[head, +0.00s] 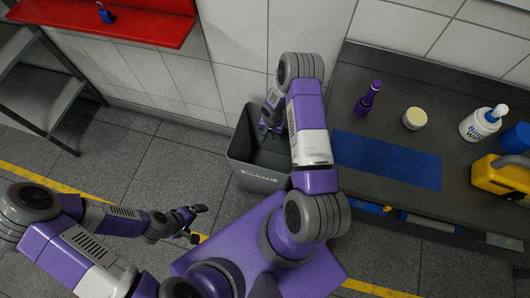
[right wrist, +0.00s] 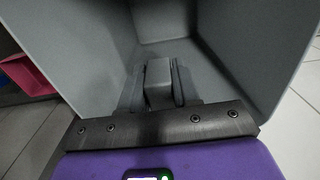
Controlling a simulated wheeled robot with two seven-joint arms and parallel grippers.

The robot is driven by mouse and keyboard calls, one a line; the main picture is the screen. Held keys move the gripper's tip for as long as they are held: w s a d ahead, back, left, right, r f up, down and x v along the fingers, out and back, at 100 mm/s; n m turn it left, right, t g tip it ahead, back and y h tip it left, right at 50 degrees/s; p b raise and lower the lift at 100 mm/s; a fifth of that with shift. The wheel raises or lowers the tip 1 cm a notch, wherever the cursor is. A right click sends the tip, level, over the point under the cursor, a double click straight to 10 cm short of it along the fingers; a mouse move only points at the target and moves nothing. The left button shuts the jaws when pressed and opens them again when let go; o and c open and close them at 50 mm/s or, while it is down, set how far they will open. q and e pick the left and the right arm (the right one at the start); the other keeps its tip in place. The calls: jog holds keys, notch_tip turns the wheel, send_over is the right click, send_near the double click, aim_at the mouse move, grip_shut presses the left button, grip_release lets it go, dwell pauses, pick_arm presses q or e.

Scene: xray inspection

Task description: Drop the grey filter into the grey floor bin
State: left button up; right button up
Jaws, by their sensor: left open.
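The grey floor bin (head: 262,180) stands on the floor left of the counter, open at the top. Its grey inner walls fill much of the right wrist view (right wrist: 220,30). My right gripper (head: 268,130) reaches down into the bin's mouth, partly hidden by my arm in the head view. In the right wrist view, a grey block, the grey filter (right wrist: 158,82), sits between its two dark fingers, which are closed on it. The filter cannot be made out in the head view. My left gripper (head: 198,224) is open and empty above the floor at lower left.
The dark counter (head: 455,90) at right holds a blue mat (head: 385,160), a purple bottle (head: 368,98), a cream-lidded jar (head: 415,118), a white pump bottle (head: 480,123) and a yellow container (head: 500,176). A red shelf (head: 130,22) with a blue padlock (head: 104,14) is at upper left.

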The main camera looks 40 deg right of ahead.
jog(key=o, duration=0.5)
jog(key=shift+r+p, duration=1.1)
jog(key=shift+r, duration=2.7)
